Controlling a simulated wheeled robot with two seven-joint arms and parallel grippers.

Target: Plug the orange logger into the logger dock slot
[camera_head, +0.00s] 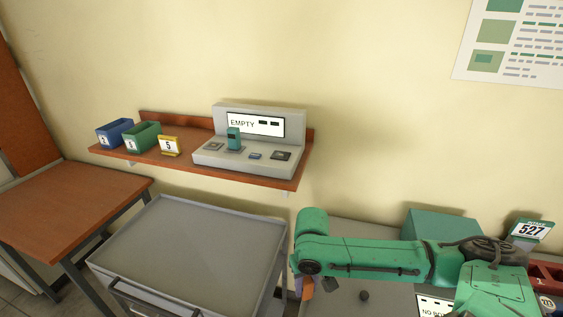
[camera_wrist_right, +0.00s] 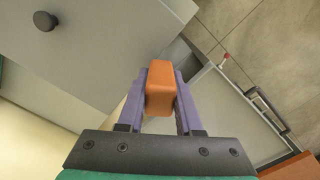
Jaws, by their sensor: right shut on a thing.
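The orange logger (camera_wrist_right: 160,88) is a small rounded block. My right gripper (camera_wrist_right: 158,100) is shut on it, with a purple finger along each side. In the head view only a bit of orange (camera_head: 307,288) shows at the lower middle, below my green right arm. The grey dock (camera_head: 218,161) stands on the wall shelf, up and to the left of my right gripper and well apart from it. Its screen (camera_head: 256,124) reads "EMPTY". A teal block (camera_head: 233,138) stands upright in the dock, with several dark or blue slot areas around it. My left gripper is out of view.
The brown shelf (camera_head: 186,157) also holds a blue bin (camera_head: 115,135), a green bin (camera_head: 142,137) and a yellow tag marked 5 (camera_head: 168,146). A grey cart (camera_head: 190,245) with a bare top stands below. A brown table (camera_head: 70,205) is at left. A grey bench (camera_head: 345,295) with a dark knob lies under my arm.

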